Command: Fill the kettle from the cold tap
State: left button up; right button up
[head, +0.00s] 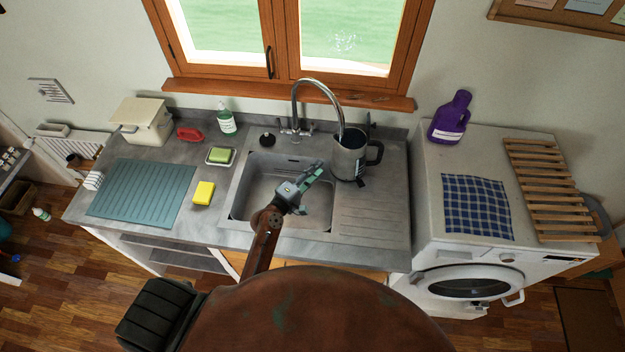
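The kettle (348,157), a grey open-topped jug with a black handle on its right, stands upright at the right side of the sink basin (262,176). The curved chrome tap (296,97) has its spout end at the kettle's open top. Whether water runs is too small to tell. Two tap handles flank the tap's base; which is cold I cannot tell. My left gripper (319,168) is over the basin, left of the kettle and apart from its handle. My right gripper is out of view.
A yellow sponge (203,193), green soap on a dish (220,155) and a green bottle (226,122) stand left of the basin. The ribbed drainboard (372,215) is clear. A purple jug (451,117) and checked cloth (477,207) are on the washing machine.

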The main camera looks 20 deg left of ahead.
pick_arm(q)
jog(key=shift+s+d+f+m+g, duration=0.1)
jog(key=shift+s+f+m+g, duration=0.15)
jog(key=shift+s+m, duration=0.35)
jog(key=shift+s+d+f+m+g, duration=0.1)
jog(key=shift+s+m+g, duration=0.25)
jog(key=shift+s, duration=0.45)
